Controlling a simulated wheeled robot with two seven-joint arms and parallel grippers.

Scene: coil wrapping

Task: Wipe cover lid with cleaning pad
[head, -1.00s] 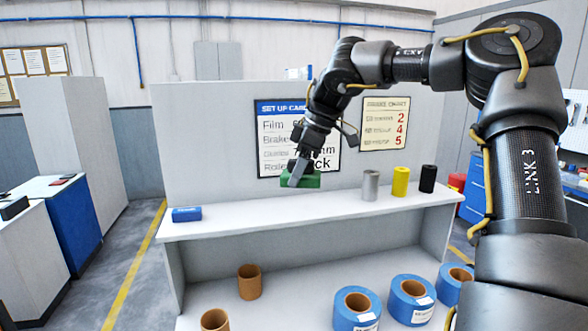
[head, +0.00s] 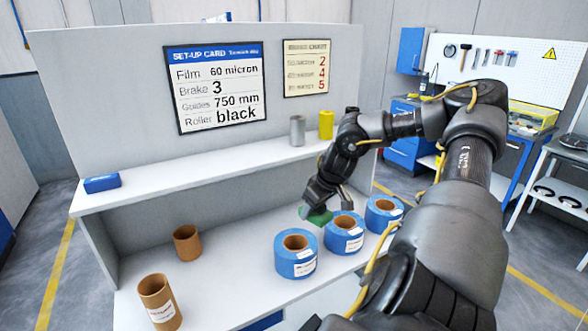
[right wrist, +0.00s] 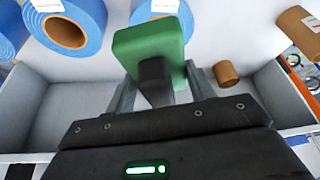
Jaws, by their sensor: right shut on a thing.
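A green cleaning pad (head: 316,216) is held by my right gripper (head: 322,200), beside the blue rolls and low over the worktop. In the right wrist view the pad (right wrist: 160,42) fills the upper middle, with the right gripper (right wrist: 152,95) shut on it. Part of the pad is hidden by the dark gripper in the head view. I cannot make out a cover lid in either view. My left gripper is not in view.
Blue rolls (head: 295,256) line the worktop's right side. Brown cores (head: 187,242) stand at the left. The shelf above holds a blue box (head: 102,183), a grey roller (head: 297,130) and a yellow roller (head: 326,125). The worktop between cores and rolls is clear.

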